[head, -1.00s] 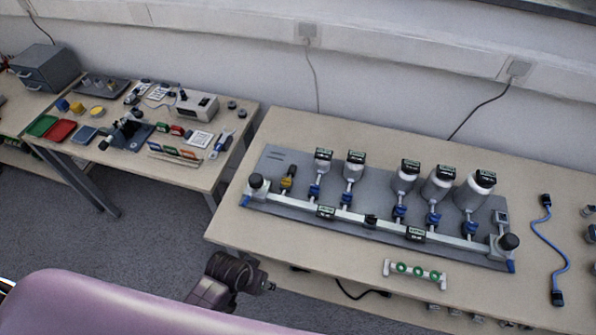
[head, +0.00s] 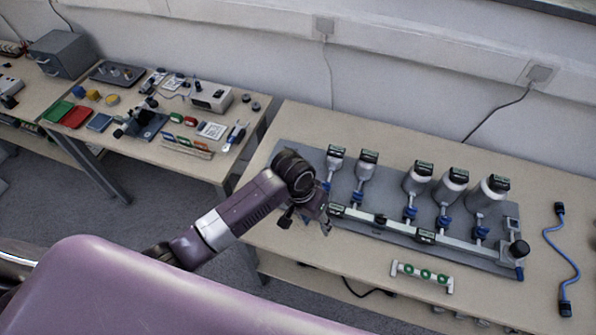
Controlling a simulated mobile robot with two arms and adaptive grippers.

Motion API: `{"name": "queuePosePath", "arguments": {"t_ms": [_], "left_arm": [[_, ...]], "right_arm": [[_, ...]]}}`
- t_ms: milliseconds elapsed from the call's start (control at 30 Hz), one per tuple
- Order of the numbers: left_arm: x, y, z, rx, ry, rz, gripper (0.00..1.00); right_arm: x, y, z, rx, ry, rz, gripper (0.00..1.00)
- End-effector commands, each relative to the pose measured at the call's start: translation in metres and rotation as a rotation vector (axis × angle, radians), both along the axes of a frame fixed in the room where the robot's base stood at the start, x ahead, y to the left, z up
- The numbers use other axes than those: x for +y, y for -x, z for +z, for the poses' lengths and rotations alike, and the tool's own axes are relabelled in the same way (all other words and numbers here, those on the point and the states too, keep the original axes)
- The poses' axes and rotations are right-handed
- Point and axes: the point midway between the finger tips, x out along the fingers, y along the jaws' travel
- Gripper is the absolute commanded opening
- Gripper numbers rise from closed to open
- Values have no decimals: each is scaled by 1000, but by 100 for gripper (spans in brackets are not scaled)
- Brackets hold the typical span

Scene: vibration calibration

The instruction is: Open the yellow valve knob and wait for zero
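The grey manifold plate (head: 375,188) lies on the right table, with a white pipe rail and several blue valve knobs (head: 411,212) under upright canisters. The yellow valve knob is not visible; my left wrist covers the left end of the plate where it stood. My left gripper (head: 307,221) is over that left end, pointing down, its dark fingers apart with nothing seen between them. I cannot tell whether it touches anything. The canisters (head: 451,185) have dark caps with small green displays. My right gripper is out of view.
A white strip with green round parts (head: 422,276) lies near the table's front edge. A blue cable (head: 563,255) lies at the right. A left table (head: 175,155) holds trays, tools and a small device. Bare tabletop (head: 330,260) lies in front of the plate.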

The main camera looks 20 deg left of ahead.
Motion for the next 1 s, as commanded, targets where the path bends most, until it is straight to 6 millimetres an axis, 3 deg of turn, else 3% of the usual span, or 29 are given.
{"name": "queuePosePath", "arguments": {"t_ms": [33,300,500,733,1000], "left_arm": [[6,-18,6,9,-23,6,40],[44,-86,38,79,-121,102,40],[80,-126,71,107,-179,210,40],[96,-139,82,119,-198,261,40],[95,-139,43,120,-199,260,40]], "right_arm": [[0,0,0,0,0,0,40],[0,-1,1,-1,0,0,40],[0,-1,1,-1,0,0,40],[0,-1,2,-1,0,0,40],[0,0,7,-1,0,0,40]]}}
